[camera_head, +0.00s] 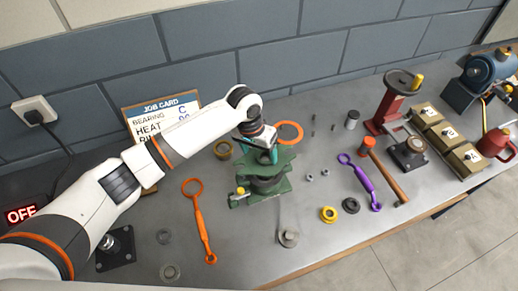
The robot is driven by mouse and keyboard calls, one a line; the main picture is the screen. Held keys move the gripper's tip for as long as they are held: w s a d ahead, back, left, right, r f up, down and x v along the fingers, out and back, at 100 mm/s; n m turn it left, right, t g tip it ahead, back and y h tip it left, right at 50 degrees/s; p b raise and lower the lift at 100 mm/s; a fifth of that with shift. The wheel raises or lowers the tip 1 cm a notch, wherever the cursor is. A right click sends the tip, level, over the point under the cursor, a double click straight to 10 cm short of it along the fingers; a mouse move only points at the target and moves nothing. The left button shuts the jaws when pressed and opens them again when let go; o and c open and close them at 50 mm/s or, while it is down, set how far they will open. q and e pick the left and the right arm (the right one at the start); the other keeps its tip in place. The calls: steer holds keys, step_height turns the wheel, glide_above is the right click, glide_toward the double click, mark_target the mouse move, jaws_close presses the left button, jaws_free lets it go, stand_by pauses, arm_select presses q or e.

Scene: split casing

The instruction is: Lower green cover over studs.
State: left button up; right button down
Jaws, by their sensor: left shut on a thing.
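The green casing (262,191) stands on the bench below the middle of the view, with a green flanged base and a yellow fitting on its left side. The green cover (266,166) is at the top of the casing, under my left gripper. My left gripper (266,152) points down and is shut on the cover. The gripper hides part of the cover. The studs cannot be made out, and I cannot tell whether the cover is seated or just above the lower half. My right gripper is not in view.
An orange wrench (199,222) lies left of the casing, and a purple wrench (360,181) and a hammer (384,172) lie right. A red press (392,100) stands farther right.

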arm_select(q)
steer(key=shift+f+b, duration=0.9)
steer(key=shift+f, duration=1.55)
steer(key=shift+f, duration=0.2)
steer(key=o, duration=1.6)
steer(key=shift+f, duration=0.15)
steer(key=shift+p, duration=0.3)
